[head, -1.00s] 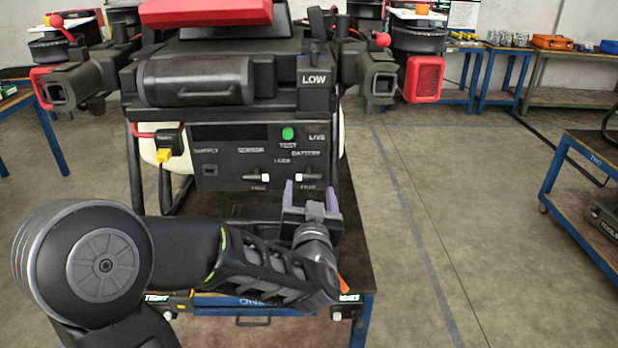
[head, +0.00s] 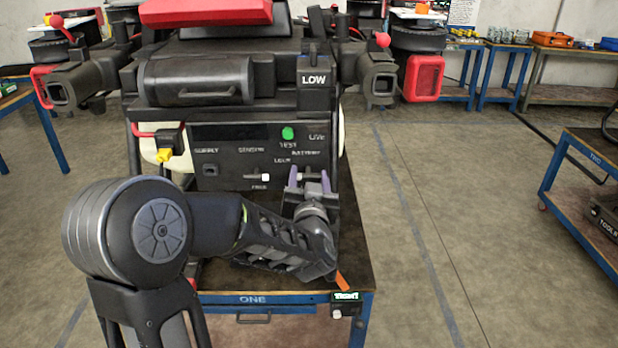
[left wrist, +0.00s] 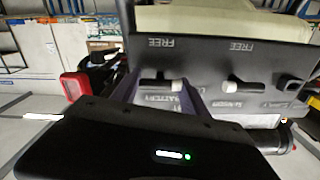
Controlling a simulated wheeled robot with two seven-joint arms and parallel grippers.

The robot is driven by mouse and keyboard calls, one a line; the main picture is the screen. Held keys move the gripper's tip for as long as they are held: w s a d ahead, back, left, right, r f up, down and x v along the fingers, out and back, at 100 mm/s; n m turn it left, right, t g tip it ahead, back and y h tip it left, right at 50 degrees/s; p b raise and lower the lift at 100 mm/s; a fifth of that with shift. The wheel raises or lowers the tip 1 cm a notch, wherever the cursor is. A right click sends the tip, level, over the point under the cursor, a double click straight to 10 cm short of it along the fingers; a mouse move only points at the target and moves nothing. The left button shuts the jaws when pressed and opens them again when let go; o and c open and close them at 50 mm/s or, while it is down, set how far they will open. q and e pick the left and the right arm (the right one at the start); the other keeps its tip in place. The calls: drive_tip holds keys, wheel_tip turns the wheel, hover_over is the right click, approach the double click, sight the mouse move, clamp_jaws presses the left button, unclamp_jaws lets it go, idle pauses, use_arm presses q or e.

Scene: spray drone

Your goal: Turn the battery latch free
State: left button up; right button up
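The black spray drone (head: 195,80) stands on a blue-framed table; its front panel (head: 225,160) faces me. The battery latch (left wrist: 160,86) is a dark lever with a white end, lying sideways in the left wrist view, with upside-down FREE lettering above it. In the head view my gripper largely hides it. My left gripper (head: 309,180) is at the panel, its purple fingers apart, one on each side of the latch. I cannot tell whether they touch it. A second, similar latch (head: 258,177) sits to its left, also lying sideways. My right gripper is out of view.
A yellow plug (head: 164,154) with a red cable sits at the panel's left. A green button (head: 287,133) is above the latches. The table edge (head: 280,299) lies below my left arm. Open floor (head: 440,210) is to the right.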

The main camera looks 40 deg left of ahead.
use_arm(q)
drive_tip(key=c, duration=0.8)
drive_tip(key=shift+c, duration=0.2)
drive_tip(key=n+b, duration=0.2)
drive_tip(key=shift+f+b, duration=0.2)
drive_tip(key=shift+b, duration=0.15)
drive_tip(key=n+b, duration=1)
drive_tip(key=shift+b, duration=0.35)
drive_tip(key=n+b, duration=0.3)
drive_tip(key=shift+n, duration=0.4)
drive_tip(key=shift+r+n+b, duration=0.2)
drive_tip(key=shift+n+b, duration=0.5)
drive_tip(key=shift+n, duration=0.4)
drive_tip(key=o, duration=1.3)
